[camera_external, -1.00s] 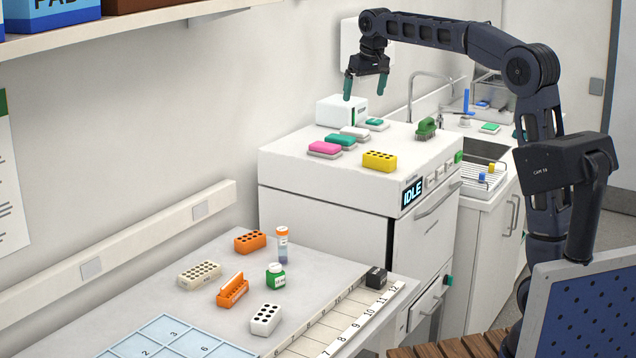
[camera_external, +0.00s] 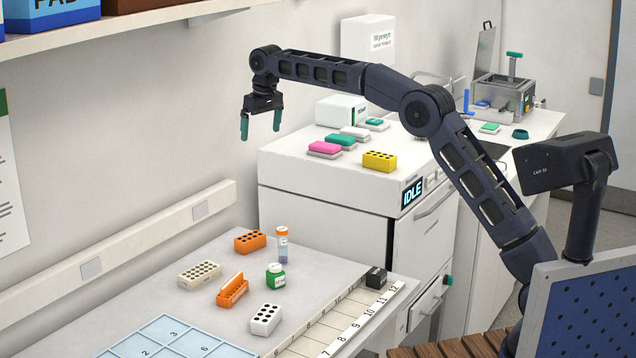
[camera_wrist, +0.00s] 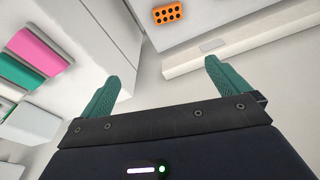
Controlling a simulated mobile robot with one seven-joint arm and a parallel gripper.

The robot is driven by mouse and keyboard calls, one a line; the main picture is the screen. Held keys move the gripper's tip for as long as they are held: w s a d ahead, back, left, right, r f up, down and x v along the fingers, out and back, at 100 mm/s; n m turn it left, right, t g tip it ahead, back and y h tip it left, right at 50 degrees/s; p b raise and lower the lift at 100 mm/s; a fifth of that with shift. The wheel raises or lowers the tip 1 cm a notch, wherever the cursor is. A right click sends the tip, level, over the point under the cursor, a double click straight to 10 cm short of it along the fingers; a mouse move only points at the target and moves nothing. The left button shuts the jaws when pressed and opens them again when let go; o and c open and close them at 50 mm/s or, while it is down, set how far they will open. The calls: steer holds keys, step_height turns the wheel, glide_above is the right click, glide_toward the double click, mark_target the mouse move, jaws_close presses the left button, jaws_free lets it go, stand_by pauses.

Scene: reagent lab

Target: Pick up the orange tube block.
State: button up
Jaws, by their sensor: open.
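The orange tube block (camera_external: 250,242) lies on the grey bench at its back, next to an orange-capped tube, with dark holes in its top. In the wrist view the orange block (camera_wrist: 170,13) shows at the top edge, beyond the fingertips. My gripper (camera_external: 260,137) is open and empty, high above the bench and well above the block, with its teal fingers pointing down. In the wrist view my gripper (camera_wrist: 164,72) has its two fingers wide apart with nothing between them. A second orange item, an open-lidded box (camera_external: 232,293), lies nearer the front.
Near the block stand an orange-capped tube (camera_external: 282,246), a green bottle (camera_external: 275,277), a beige rack (camera_external: 199,274) and a white block (camera_external: 266,319). The taller white machine (camera_external: 320,194) stands to the right, bearing a yellow block (camera_external: 380,161). A wall rail (camera_external: 130,250) runs behind.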

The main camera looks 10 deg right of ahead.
steer(key=a+f, duration=0.3)
steer(key=a, duration=0.1)
glide_toward(250, 236)
steer(key=shift+w+a+f, duration=0.15)
steer(key=shift+w+f, duration=0.05)
steer(key=shift+f, duration=1.55)
steer(key=shift+w+a+f, duration=0.15)
steer(key=shift+w+f, duration=0.05)
steer(key=shift+f, duration=1.5)
steer(key=shift+w+a+f, duration=0.15)
steer(key=shift+w+f, duration=0.05)
steer(key=shift+f, duration=1.55)
steer(key=c, duration=0.9)
steer(key=shift+o, duration=0.2)
steer(key=shift+r, duration=0.1)
